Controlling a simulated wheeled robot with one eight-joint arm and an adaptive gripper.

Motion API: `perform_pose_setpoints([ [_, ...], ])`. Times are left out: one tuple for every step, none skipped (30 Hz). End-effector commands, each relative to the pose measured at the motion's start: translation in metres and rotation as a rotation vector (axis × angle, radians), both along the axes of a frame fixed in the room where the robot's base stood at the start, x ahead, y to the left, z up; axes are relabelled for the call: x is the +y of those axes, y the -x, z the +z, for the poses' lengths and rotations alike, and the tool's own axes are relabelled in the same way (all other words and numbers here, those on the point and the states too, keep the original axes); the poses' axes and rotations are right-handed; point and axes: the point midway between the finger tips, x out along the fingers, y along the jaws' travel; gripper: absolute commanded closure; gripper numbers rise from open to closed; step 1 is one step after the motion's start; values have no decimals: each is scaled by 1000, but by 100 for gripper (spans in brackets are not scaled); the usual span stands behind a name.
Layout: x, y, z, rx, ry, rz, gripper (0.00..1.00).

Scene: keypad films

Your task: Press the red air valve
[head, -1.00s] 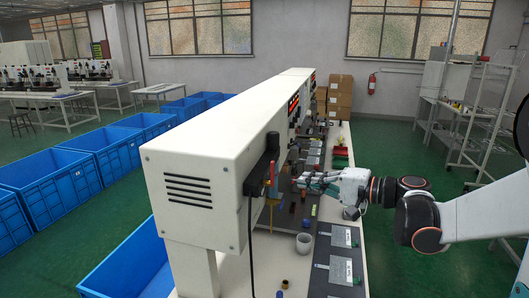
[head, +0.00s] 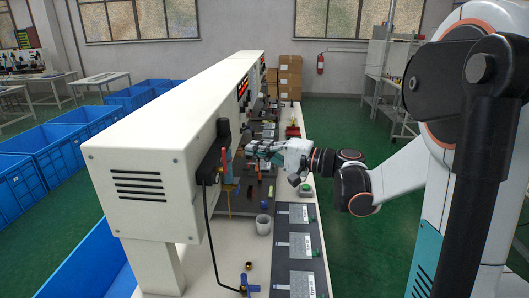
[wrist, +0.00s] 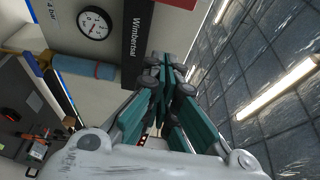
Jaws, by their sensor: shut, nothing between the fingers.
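A small red part (head: 226,157), which looks like the red air valve, sits on the near right side of the long white machine, beside a black box (head: 211,163). My gripper (head: 250,148) is just right of it in the head view, teal fingers pointing left toward the machine. The fingers are shut and empty; a gap shows between them and the red part, though depth is hard to judge.
Blue crates (head: 60,150) line the left.

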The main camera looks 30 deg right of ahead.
Motion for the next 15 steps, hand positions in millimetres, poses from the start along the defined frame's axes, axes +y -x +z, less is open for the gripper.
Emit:
perform_pose_setpoints([
  [8,-8,-1,0,0,4,100],
  [12,-13,-1,0,0,4,100],
  [17,-19,-1,0,0,4,100],
  [22,-23,-1,0,0,5,100],
  [25,-28,-1,0,0,3,100],
  [30,-33,-1,0,0,4,100],
  [34,-38,-1,0,0,4,100],
  [37,-42,-1,0,0,3,100],
  [40,-37,0,0,0,1,100],
  [42,-31,0,0,0,0,100],
  [44,-28,0,0,0,0,100],
  [47,-23,0,0,0,0,100],
  [48,-20,0,0,0,0,100],
  [50,-17,0,0,0,0,100],
  [51,-14,0,0,0,0,100],
])
